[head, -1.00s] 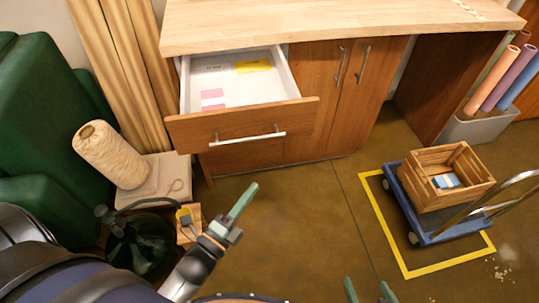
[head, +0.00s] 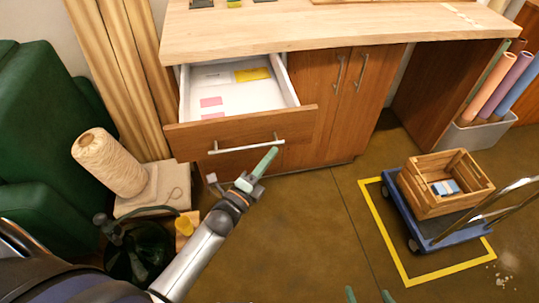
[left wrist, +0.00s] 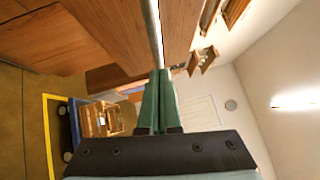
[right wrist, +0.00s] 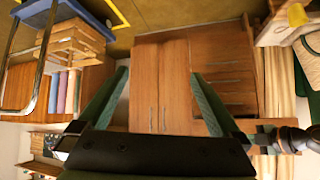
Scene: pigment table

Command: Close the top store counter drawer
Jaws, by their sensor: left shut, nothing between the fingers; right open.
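The top drawer (head: 240,131) of the wooden store counter (head: 330,32) is pulled out, its white inside showing pink and yellow cards. Its silver bar handle (head: 247,144) runs across the front. My left gripper (head: 268,156) is shut and empty, its green fingertips just below the right part of the handle. In the left wrist view the fingers (left wrist: 159,95) point at the bar handle (left wrist: 153,30); I cannot tell whether they touch it. My right gripper (head: 370,295) is at the bottom edge, open and empty; its spread fingers show in the right wrist view (right wrist: 158,95).
A blue trolley (head: 440,232) with a wooden crate (head: 445,184) stands in a yellow floor outline at the right. A twine spool (head: 108,162), a green glass jug (head: 140,255) and a green armchair (head: 45,130) are at the left. The floor before the cupboard doors is clear.

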